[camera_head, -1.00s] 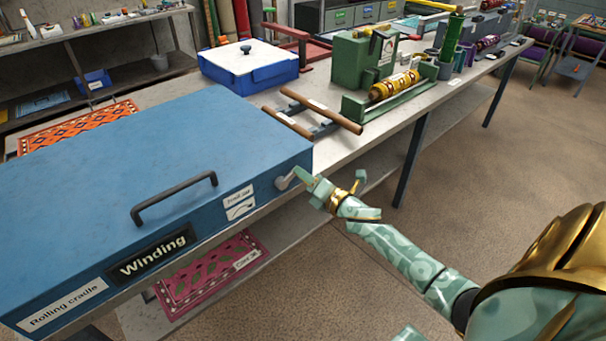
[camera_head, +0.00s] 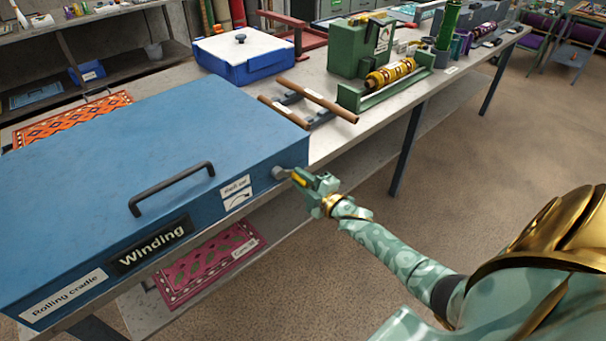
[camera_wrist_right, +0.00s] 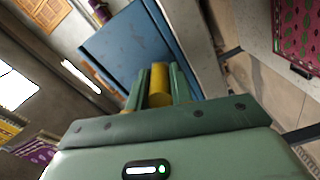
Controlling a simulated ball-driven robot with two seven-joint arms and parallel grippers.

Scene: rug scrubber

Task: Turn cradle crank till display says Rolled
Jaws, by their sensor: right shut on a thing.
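The blue rolling cradle (camera_head: 130,125) lies on the bench at the left, with a black handle on top. Its display (camera_head: 152,244) reads "Winding". The grey crank hub (camera_head: 281,173) sits on the cradle's side near its right corner. My right gripper (camera_head: 301,178) is shut on the crank's yellow grip, beside the hub. In the right wrist view, the yellow crank grip (camera_wrist_right: 160,86) is between the two green fingers, with the blue cradle behind. The crank arm is largely hidden by the gripper. My left gripper is not in view.
A label with a curved arrow (camera_head: 237,194) is beside the crank. A wooden-barred rack (camera_head: 318,99), blue box (camera_head: 240,52) and green machine (camera_head: 362,45) stand farther along the bench. A pink rug (camera_head: 210,262) lies on the lower shelf.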

